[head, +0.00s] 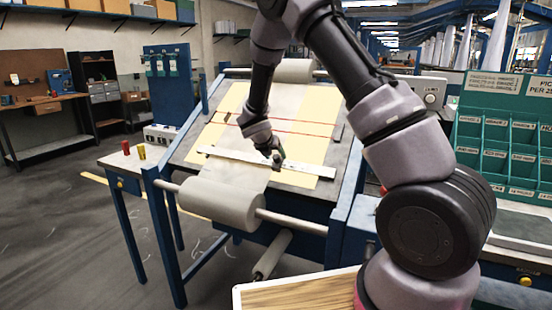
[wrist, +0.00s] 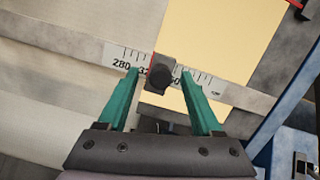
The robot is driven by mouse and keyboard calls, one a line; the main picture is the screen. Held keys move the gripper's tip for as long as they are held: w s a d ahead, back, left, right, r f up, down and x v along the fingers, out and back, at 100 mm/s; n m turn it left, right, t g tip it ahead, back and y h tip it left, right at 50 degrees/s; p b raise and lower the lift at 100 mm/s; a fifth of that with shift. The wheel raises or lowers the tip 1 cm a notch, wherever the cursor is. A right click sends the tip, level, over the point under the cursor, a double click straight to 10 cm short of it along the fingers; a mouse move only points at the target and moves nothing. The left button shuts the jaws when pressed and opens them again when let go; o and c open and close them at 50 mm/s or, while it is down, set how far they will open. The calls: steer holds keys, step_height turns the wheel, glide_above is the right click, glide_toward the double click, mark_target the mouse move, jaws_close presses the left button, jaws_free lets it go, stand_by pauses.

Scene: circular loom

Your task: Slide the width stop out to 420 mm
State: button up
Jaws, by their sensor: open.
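The width stop (wrist: 161,72), a dark block with a round black knob, sits on a pale metal scale bar in the wrist view. The bar (wrist: 65,38) also shows in the head view (head: 310,170), lying across the sloping table. Printed marks read 280 to the left of the stop, with partly covered figures close beside it. A thin red line shows at the stop's left edge, just past the start of the 32- figure. My gripper (wrist: 159,82) has its green fingers apart, one on each side of the knob. Contact cannot be told. In the head view my gripper (head: 276,158) is small.
Pale fabric (head: 230,172) runs down the table over a yellow sheet (head: 310,147) to a large roll (head: 220,203) at the front. Red lines cross the table above the bar. A blue frame edge (wrist: 285,112) stands at right. The bar right of the stop looks clear.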

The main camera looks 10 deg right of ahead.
steer(key=shift+x, duration=1)
steer(key=c, duration=1)
jaws_close()
steer(key=shift+a, duration=0.1)
